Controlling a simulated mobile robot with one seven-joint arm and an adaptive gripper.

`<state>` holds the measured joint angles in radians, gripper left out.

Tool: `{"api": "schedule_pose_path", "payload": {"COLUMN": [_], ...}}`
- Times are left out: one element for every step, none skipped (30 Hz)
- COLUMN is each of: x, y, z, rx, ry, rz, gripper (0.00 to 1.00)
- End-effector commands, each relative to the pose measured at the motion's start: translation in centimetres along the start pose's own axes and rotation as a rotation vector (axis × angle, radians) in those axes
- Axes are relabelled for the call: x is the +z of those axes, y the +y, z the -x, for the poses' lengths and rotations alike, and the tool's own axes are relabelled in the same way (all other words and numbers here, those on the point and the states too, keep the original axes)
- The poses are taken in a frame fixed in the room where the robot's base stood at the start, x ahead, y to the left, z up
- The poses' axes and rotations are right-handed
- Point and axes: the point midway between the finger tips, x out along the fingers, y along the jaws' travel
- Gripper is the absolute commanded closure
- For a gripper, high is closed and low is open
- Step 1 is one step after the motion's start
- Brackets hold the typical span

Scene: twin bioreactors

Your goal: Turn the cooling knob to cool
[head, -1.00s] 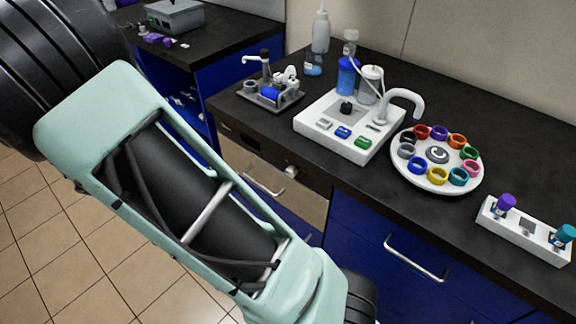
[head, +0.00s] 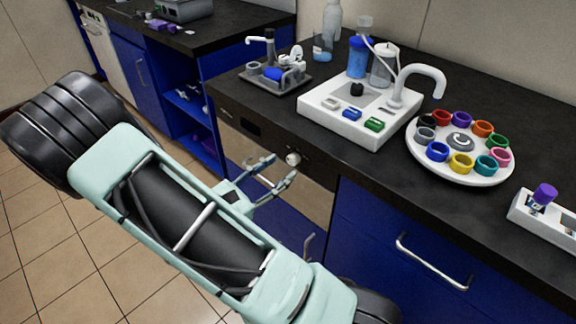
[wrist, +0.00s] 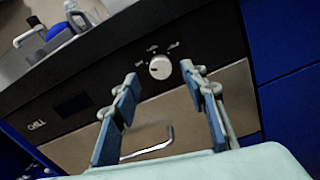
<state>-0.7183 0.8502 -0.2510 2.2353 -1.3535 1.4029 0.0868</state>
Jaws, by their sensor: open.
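The cooling knob (head: 293,158) is a small white round dial on the dark front panel of the unit under the counter. In the wrist view the knob (wrist: 160,67) shows a dark mark on its face, with small white labels around it that are too blurred to read. My gripper (head: 275,170) is open and empty in front of the panel, its fingers to either side of the line to the knob. In the wrist view my gripper (wrist: 165,84) has the knob between its fingertips, apparently not touched; the remaining distance is hard to tell.
A metal handle (wrist: 148,146) lies below the knob. Above, the counter holds a white bioreactor base (head: 345,110), a round tray of coloured rings (head: 415,150) and a grey tool tray (head: 290,88).

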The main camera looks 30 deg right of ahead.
Motion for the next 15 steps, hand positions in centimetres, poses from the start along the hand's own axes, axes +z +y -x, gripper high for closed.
{"api": "schedule_pose_path", "payload": {"x": [-0.1, -0.1, -0.1, -0.1, -0.1, -0.1, -0.1, 0.0, 0.0, 0.0, 0.0, 0.0, 0.0, 0.0, 0.0], "y": [-0.1, -0.1, -0.1, -0.1, -0.1, -0.1, -0.1, -0.1, -0.1, -0.1, -0.1, -0.1, -0.1, 0.0, 0.0], "z": [-0.9, -1.4, -2.0, -2.3, -2.6, -3.0, -3.2, -3.4, -3.6, -3.8, -3.8, -3.9, -3.9, -3.9, -3.9], "rx": [-0.004, -0.003, -0.004, -0.004, -0.002, -0.002, -0.002, -0.002, -0.001, -0.001, -0.001, -0.001, -0.001, -0.001, -0.001], "ry": [-0.001, -0.001, -0.001, -0.001, 0.0, 0.0, 0.0, 0.0, 0.0, 0.0, 0.0, 0.0, 0.0, 0.0, 0.001], "rz": [0.0, 0.0, -0.001, -0.001, -0.001, -0.001, -0.002, -0.002, -0.001, -0.001, -0.002, -0.001, -0.001, -0.001, -0.001], "gripper": [0.6, 0.6, 0.6, 0.6, 0.6, 0.6, 0.6, 0.6, 0.6, 0.6, 0.6, 0.6, 0.6, 0.6, 0.6]}}
